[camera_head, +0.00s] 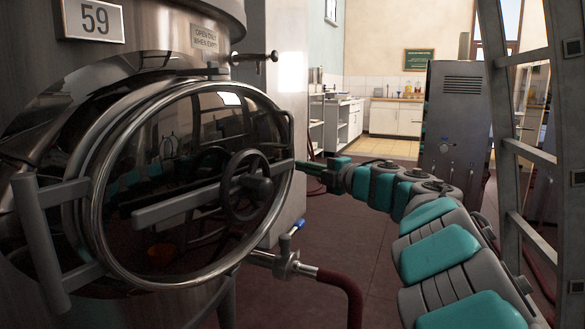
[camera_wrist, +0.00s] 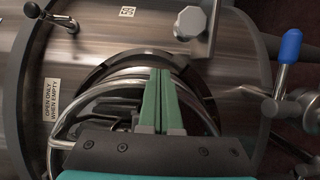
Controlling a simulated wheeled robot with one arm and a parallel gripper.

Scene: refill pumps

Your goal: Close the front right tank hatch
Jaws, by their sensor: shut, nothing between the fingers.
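The tank hatch (camera_head: 215,225) is a round, dark, glossy door with a bright metal rim, a handwheel (camera_head: 246,185) and a crossbar. It stands ajar in front of the steel tank (camera_head: 150,40) marked 59, with its hinge arms (camera_head: 50,235) at the left. In the wrist view the hatch rim (camera_wrist: 72,122) curves behind my gripper, with a dark gap between it and the tank wall. My gripper (camera_head: 303,168) reaches in from the right to the hatch's right edge. Its green fingers (camera_wrist: 161,72) are shut and empty, close to the rim; contact is unclear.
A valve with a blue handle (camera_head: 298,225) and a dark red hose (camera_head: 345,285) sit below the hatch. A latch handle (camera_head: 255,57) juts out above it. A ladder (camera_head: 520,160) and a steel cabinet (camera_head: 453,120) stand at the right. Open floor lies between.

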